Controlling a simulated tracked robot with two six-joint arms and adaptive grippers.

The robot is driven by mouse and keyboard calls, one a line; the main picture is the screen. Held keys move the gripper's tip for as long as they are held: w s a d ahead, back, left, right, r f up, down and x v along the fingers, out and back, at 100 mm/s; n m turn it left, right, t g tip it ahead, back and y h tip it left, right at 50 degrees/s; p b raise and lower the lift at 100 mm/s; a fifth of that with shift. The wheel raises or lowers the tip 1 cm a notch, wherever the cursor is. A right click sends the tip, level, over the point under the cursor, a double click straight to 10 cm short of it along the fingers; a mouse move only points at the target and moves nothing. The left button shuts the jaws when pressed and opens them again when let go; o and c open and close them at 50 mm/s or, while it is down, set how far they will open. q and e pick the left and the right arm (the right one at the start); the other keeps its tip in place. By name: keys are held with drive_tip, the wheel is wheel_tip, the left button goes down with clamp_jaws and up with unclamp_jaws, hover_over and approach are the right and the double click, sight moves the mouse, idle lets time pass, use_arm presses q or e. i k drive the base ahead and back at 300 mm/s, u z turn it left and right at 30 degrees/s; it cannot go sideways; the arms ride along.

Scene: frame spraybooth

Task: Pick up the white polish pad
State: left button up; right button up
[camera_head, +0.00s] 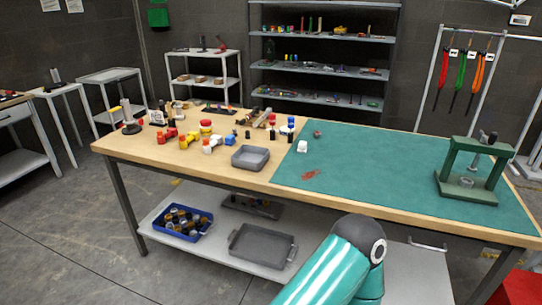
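A small white block-like object (302,146) sits on the green mat (370,165) near its left edge. It may be the white polish pad, but it is too small to tell for sure. Neither of my grippers is in view. A teal link of one of my arms shows at the bottom centre, in front of the table.
A grey tray (250,157), red and yellow dumbbell-like parts and other small items crowd the left half of the wooden table (150,155). A green press frame (470,172) stands at the mat's right end. A small dark object (317,133) and a red patch (310,174) are on the mat; its middle is clear.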

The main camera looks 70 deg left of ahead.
sight(303, 148)
drive_tip(key=k, duration=0.85)
drive_tip(key=u, duration=0.9)
drive_tip(key=i, duration=1)
drive_tip(key=u, duration=0.15)
